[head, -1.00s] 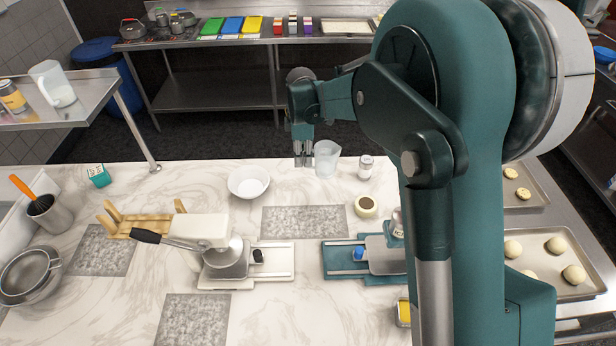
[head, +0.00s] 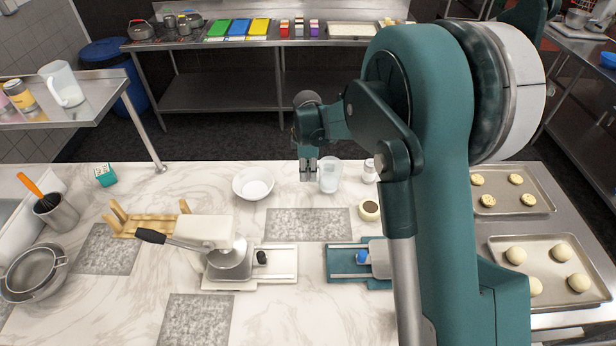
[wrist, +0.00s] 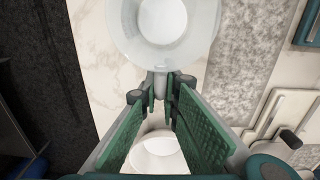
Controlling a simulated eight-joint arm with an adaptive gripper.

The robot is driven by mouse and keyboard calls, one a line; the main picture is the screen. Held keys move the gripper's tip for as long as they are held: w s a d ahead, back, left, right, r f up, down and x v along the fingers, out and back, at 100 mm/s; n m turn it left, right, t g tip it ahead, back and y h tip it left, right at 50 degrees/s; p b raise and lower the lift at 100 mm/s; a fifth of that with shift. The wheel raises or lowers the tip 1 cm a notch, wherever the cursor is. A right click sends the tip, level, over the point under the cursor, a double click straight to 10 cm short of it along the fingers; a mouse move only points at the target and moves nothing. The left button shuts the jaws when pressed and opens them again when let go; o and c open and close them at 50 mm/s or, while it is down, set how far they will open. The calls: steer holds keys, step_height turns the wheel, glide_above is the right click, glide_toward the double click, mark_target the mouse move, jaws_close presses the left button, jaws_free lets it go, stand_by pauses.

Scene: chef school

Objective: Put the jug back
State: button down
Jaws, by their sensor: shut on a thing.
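A clear jug (head: 329,176) is upright at the back of the marble counter, just right of my gripper (head: 309,176) in the head view. In the wrist view the jug's round body (wrist: 165,28) fills the top middle, beyond the fingertips. My gripper (wrist: 161,88) is shut on the jug at its near side, where the handle seems to be; the grip itself is partly hidden. I cannot tell whether the jug's base touches the counter. A second clear jug (head: 62,84) stands on the steel shelf at the left.
A white bowl (head: 253,183) is left of my gripper. A small jar (head: 369,172) and a round tub (head: 369,210) are close at the right. Bare marble lies between bowl and shelf post.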

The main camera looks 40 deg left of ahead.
steer(key=shift+f, duration=0.75)
steer(key=shift+f, duration=0.1)
steer(key=c, duration=2.6)
jaws_free()
step_height(320, 180, up, 12)
steer(key=shift+s+r, duration=0.1)
steer(key=shift+r, duration=0.05)
steer(key=shift+d, duration=0.1)
